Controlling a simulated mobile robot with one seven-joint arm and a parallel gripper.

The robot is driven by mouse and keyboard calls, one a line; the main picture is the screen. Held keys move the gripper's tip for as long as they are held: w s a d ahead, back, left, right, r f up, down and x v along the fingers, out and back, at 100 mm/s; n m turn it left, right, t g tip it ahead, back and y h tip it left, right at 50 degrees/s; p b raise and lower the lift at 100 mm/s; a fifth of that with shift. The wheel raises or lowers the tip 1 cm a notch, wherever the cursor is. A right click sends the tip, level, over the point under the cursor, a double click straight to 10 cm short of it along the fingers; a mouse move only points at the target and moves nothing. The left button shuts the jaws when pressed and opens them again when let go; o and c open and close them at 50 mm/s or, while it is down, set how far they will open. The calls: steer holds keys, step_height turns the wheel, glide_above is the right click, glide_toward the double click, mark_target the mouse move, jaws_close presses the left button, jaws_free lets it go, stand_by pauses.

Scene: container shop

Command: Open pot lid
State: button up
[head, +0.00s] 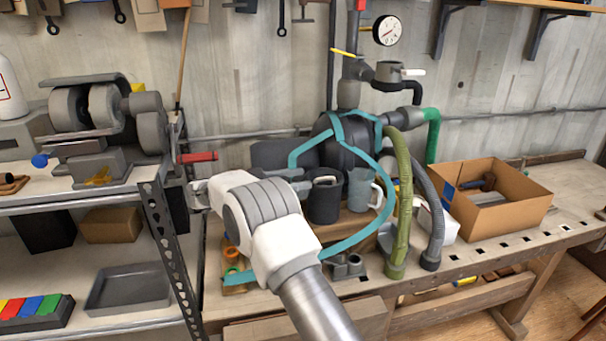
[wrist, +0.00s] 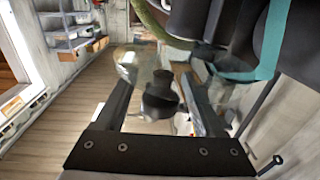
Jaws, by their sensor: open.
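My gripper (wrist: 158,74) is open in the wrist view, with one finger on each side. A dark, knob-like piece (wrist: 160,96) shows between the fingers, with a pale, see-through shape around it. I cannot tell whether this is the pot's lid, or whether the fingers touch it. In the head view my white wrist and forearm stand in front of the bench, and the fingertips cannot be made out. A dark, pot-like container (head: 325,200) stands on the bench right of my wrist. No lid can be clearly told there.
A grey pitcher (head: 361,188) stands beside the dark container. Teal straps, a green hose (head: 402,215) and a grey hose (head: 433,205) crowd the bench right of my arm. An open cardboard box (head: 500,215) stands farther right. A metal shelf (head: 75,190) is at left.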

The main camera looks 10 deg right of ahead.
steer(key=r, duration=0.3)
steer(key=d+r, duration=0.1)
steer(key=shift+s+r, duration=0.2)
steer(key=shift+r, duration=0.15)
steer(key=s+d+r, duration=0.5)
steer(key=d+r, duration=0.1)
steer(key=d, duration=0.3)
steer(key=shift+d+r, duration=0.15)
steer(key=shift+d, duration=0.05)
